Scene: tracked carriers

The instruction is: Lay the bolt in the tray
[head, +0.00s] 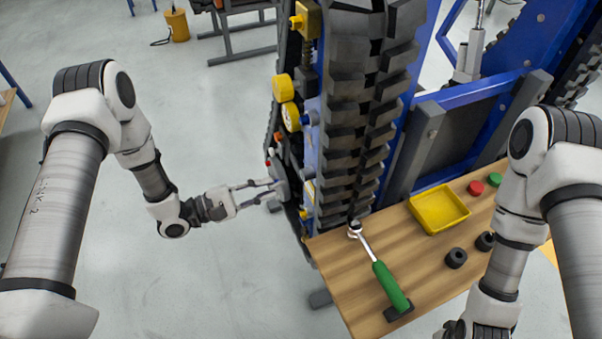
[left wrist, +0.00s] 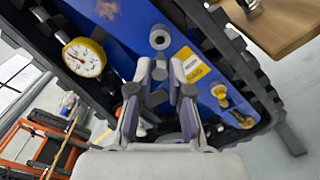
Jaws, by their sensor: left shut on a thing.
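The yellow tray (head: 440,209) lies empty on the wooden bench at the right. My left gripper (head: 272,190) is at the side of the tracked carrier, left of the bench and well apart from the tray. In the left wrist view its fingers (left wrist: 160,98) point at the blue carrier side and are shut on a small grey piece between them, which I take for the bolt. The fingers hide most of it, and I cannot tell whether it still touches the carrier. My right arm comes down at the right; its gripper is below the picture edge.
The wooden bench (head: 330,252) holds a green-handled ratchet (head: 383,275), two black rings (head: 456,258), a red cap (head: 476,187) and a green cap (head: 494,179). A gauge (left wrist: 84,58) and a yellow fitting (left wrist: 232,105) stick out near the gripper.

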